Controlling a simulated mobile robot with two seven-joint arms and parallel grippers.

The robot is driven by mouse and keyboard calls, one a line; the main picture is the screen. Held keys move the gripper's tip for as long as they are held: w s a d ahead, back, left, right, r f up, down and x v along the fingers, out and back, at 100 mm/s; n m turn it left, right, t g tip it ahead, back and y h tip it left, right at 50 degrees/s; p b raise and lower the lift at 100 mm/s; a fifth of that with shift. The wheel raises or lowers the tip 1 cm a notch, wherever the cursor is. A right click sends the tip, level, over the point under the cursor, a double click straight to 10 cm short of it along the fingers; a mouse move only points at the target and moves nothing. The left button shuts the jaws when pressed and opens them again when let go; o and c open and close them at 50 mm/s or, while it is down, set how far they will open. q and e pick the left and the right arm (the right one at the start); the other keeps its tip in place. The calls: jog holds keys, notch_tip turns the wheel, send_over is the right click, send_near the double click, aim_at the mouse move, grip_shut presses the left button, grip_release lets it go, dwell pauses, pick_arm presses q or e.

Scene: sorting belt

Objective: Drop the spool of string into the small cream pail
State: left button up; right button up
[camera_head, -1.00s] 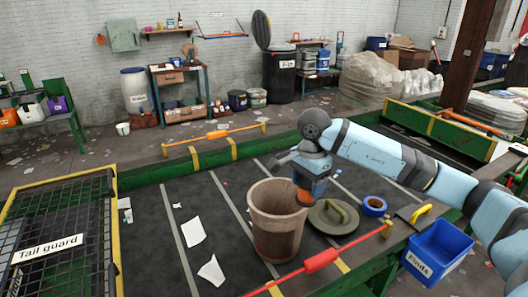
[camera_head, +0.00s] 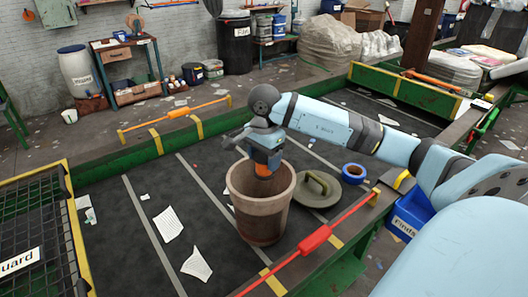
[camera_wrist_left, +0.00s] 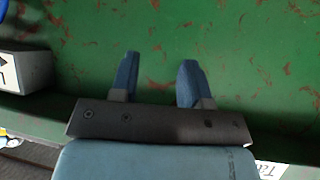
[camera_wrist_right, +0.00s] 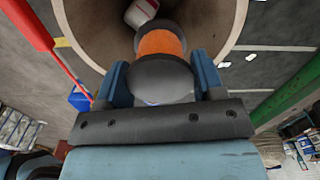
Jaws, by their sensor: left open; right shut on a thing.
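The spool of string has orange winding between dark grey flanges; it shows in the right wrist view (camera_wrist_right: 160,42) and partly in the head view (camera_head: 263,170). My right gripper (camera_head: 264,158) is shut on the spool, and its blue fingers show beside it in the right wrist view (camera_wrist_right: 160,75). The pail looks tan to cream and stands upright on the dark belt (camera_head: 258,220). The spool is over its open mouth, near the rim level. My left gripper (camera_wrist_left: 159,66) is open and empty in front of a scuffed green surface; the head view does not show it.
A white-and-red item (camera_wrist_right: 141,12) lies inside the pail. An olive lid (camera_head: 318,190) and blue tape roll (camera_head: 354,172) lie right of it. A red-handled bar (camera_head: 314,239) runs in front. Paper scraps (camera_head: 168,224) lie left. A blue bin (camera_head: 405,220) hangs at right.

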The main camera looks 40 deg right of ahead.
aim_at(264, 155)
jog(key=shift+f, duration=0.7)
jog(key=o, duration=1)
jog(key=shift+r, duration=0.3)
notch_tip(264, 155, up, 13)
jog(key=shift+r+b, duration=0.15)
jog(key=shift+b, duration=0.35)
